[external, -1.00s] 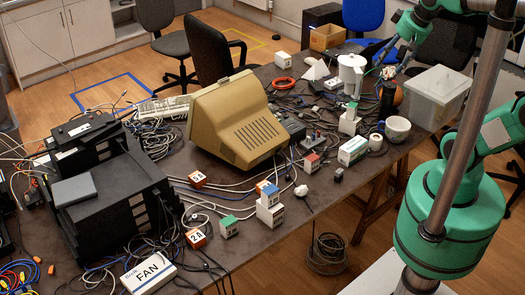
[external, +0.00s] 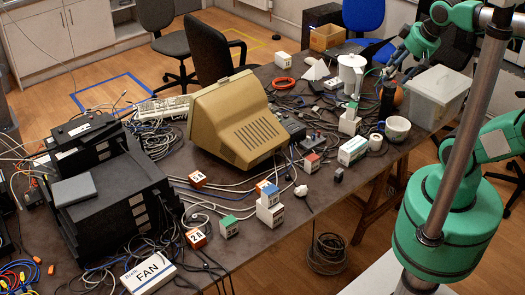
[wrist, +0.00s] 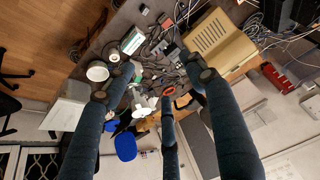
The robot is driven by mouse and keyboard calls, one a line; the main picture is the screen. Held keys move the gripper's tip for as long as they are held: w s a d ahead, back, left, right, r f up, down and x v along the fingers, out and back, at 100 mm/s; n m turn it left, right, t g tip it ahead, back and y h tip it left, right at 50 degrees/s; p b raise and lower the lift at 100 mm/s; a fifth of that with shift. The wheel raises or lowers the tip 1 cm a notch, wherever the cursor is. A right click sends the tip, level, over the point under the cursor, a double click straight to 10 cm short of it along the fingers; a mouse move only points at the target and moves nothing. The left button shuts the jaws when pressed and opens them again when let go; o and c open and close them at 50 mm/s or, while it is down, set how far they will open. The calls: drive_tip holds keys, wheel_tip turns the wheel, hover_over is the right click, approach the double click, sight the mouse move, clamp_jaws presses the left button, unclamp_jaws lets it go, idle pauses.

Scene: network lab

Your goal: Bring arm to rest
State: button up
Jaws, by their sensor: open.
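My arm reaches in from the right side of the external view, over the far right part of the table. The red ring (wrist: 168,91) shows on the table beyond the fingers.
The dark table (external: 318,204) is crowded with cables, small labelled boxes, a beige monitor (external: 235,120) and black equipment (external: 115,190). A blue chair (external: 363,16) is behind the table.

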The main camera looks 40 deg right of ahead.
drive_tip(key=shift+f+b, duration=1.15)
drive_tip(key=shift+f, duration=0.35)
drive_tip(key=shift+f, duration=0.1)
